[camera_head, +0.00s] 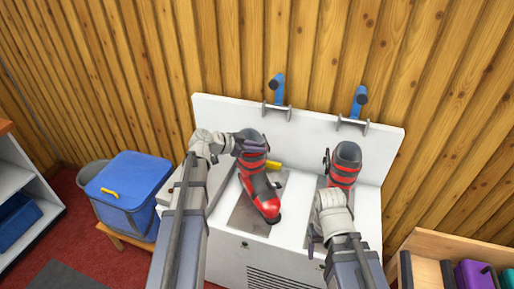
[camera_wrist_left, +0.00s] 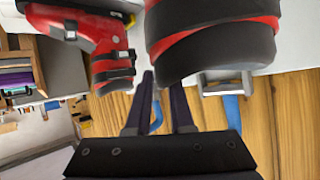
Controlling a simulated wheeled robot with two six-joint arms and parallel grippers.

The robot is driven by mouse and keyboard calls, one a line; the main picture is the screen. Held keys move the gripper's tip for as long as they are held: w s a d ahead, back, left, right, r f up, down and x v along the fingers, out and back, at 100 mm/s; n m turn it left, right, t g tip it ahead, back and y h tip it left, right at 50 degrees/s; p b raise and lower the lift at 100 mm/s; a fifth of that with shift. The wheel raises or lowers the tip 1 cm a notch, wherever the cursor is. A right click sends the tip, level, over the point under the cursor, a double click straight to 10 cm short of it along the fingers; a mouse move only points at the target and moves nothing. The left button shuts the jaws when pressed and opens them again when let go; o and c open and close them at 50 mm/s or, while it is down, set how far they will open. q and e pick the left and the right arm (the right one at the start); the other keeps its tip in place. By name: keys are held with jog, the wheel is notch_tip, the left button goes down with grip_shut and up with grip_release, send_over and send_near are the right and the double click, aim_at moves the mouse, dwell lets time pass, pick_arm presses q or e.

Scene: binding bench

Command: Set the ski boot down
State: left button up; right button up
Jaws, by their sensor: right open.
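A red and black ski boot (camera_head: 262,190) is at the left station of the white bench, toe pointing to the front; it looms large in the left wrist view (camera_wrist_left: 212,45). My left gripper (camera_head: 250,145) is at its upper cuff, the narrowly spaced fingers (camera_wrist_left: 163,82) against the cuff edge; the exact contact is partly hidden. Whether the sole touches the bench cannot be told. A second red and black boot (camera_head: 344,165) is at the right station, also seen in the left wrist view (camera_wrist_left: 105,45). My right gripper (camera_head: 313,243) is open in front of it, empty.
The white bench (camera_head: 230,262) has an upright back panel (camera_head: 318,125) with two blue-handled clamps (camera_head: 278,88) (camera_head: 360,100). A small yellow thing (camera_head: 274,165) is beside the left boot. A blue box (camera_head: 130,180) stands left, a wooden shelf unit (camera_head: 440,245) at right.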

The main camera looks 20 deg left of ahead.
pick_arm(q)
jog(key=o, duration=0.4)
jog(key=shift+o, duration=0.2)
